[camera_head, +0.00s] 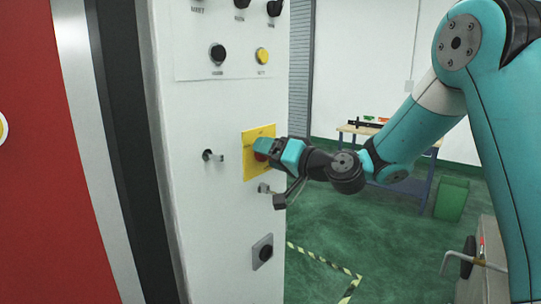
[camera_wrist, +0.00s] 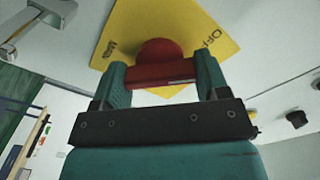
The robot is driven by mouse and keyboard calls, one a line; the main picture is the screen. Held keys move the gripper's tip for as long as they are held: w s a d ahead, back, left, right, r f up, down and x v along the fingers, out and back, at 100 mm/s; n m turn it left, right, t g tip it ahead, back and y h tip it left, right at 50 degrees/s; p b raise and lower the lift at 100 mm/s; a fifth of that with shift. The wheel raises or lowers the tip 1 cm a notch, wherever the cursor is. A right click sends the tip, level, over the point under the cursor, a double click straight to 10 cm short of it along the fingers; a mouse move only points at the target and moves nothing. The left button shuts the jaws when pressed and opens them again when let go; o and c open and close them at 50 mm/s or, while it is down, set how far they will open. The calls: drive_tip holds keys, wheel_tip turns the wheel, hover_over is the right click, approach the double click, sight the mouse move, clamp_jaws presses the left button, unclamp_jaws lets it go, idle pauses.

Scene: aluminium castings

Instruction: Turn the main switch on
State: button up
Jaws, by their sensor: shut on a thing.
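The main switch is a red rotary knob (camera_wrist: 160,66) on a yellow plate (camera_wrist: 200,22) with dark lettering, of which "OFF" can be read in the wrist view. In the head view the yellow plate (camera_head: 254,170) is on the white cabinet front, and the red knob (camera_head: 260,156) is mostly covered by my gripper. My gripper (camera_head: 266,148) is at the plate, shut on the red knob. In the wrist view the teal fingers of my gripper (camera_wrist: 160,82) are on both sides of the red handle bar. Part of the plate's lettering is hidden.
The white cabinet (camera_head: 200,220) carries black knobs and a yellow button (camera_head: 262,56) above. A workbench (camera_head: 385,140) and green bin (camera_head: 451,199) stand behind on open green floor.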

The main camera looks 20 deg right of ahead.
drive_tip(key=m, duration=0.4)
drive_tip(key=shift+m, duration=0.3)
drive_tip(key=m+p, duration=0.1)
drive_tip(key=m, duration=0.3)
drive_tip(key=shift+m+p, duration=0.3)
drive_tip(key=shift+p, duration=0.05)
drive_tip(key=shift+f, duration=0.1)
drive_tip(key=o, duration=0.9)
drive_tip(key=shift+o, duration=0.2)
drive_tip(key=b+v, duration=0.8)
drive_tip(key=v, duration=0.9)
drive_tip(key=shift+s, duration=0.2)
drive_tip(key=shift+d, duration=0.15)
